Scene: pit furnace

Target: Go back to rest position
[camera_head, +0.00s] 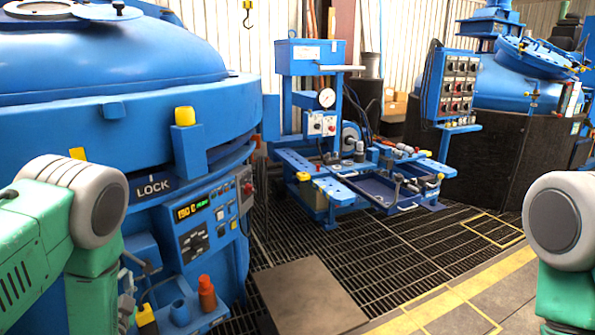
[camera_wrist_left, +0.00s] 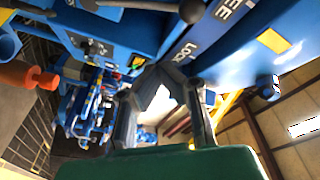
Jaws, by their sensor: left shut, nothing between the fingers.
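My left gripper (camera_wrist_left: 163,78) shows in the left wrist view, its grey fingers closing in toward each other with nothing held between them. In the head view my left arm stands at the left edge, in front of the large blue furnace (camera_head: 140,60), and its lower end is mostly cut off by the frame. The furnace's control panel (camera_head: 205,222) with its lit display is just right of that arm. My right arm shows at the right edge of the head view. The right gripper is out of frame.
An orange-red handle (camera_head: 207,293) stands on a blue ledge low on the furnace. A blue workbench (camera_head: 360,185) with trays is further back. A switch box (camera_head: 460,87) stands right of it. Dark grating and a flat plate (camera_head: 308,297) lie clear between my arms.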

